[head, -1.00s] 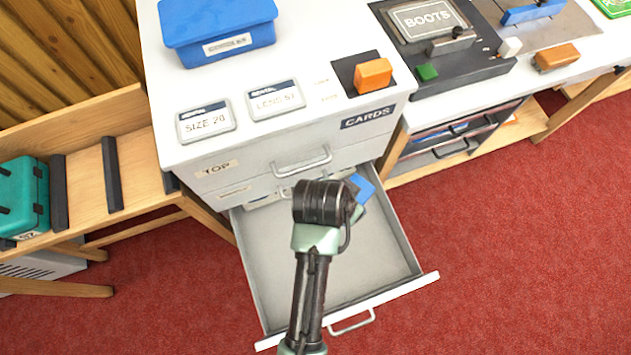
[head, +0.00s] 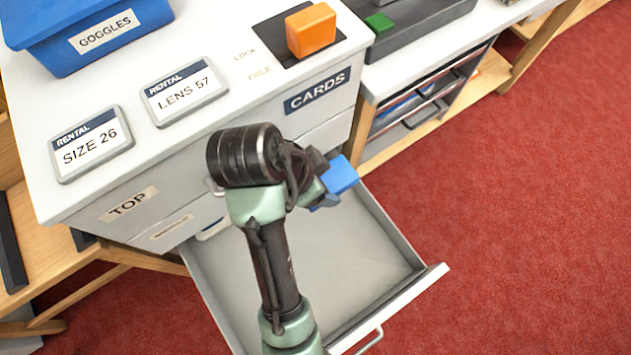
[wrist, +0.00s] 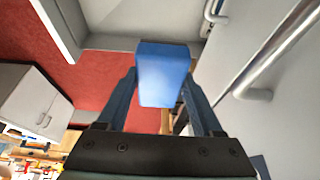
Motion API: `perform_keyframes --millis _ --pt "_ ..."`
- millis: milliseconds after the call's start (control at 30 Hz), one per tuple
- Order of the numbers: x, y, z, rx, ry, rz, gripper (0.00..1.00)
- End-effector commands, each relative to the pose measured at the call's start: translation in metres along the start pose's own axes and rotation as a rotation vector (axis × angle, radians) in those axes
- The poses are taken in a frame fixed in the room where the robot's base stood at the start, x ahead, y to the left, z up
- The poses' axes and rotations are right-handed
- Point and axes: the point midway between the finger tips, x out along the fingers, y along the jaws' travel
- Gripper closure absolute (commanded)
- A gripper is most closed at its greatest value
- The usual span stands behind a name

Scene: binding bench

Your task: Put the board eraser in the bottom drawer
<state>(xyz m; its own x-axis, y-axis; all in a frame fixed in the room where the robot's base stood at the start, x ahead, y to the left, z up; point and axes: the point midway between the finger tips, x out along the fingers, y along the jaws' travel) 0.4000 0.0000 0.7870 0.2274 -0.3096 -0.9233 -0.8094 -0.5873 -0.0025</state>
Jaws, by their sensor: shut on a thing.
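The board eraser, a bright blue block (head: 341,175), is held in my gripper (head: 322,188). In the wrist view, the eraser (wrist: 163,72) sits between the two dark blue fingers of my gripper (wrist: 160,84), which are shut on it. The eraser is above the far right part of the drawer, close to the cabinet front. My arm hides part of the drawer and of the cabinet front.
The drawer labelled TOP (head: 128,204) is shut above the open one. On the cabinet top are a blue GOGGLES bin (head: 105,40), SIZE 26 (head: 90,143) and LENS 57 (head: 184,88) plates, and an orange block (head: 311,30). Red floor (head: 520,230) lies clear at right.

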Motion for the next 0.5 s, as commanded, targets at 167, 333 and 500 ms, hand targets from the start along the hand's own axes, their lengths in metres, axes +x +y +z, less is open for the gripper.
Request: perform_keyframes --millis 167,333,500 --pt "0.050 0.002 0.022 -0.004 -0.004 0.007 0.89" --pt "0.093 0.002 0.039 -0.004 -0.003 0.006 0.89" --pt "0.136 0.002 0.057 -0.004 -0.003 0.005 0.89"
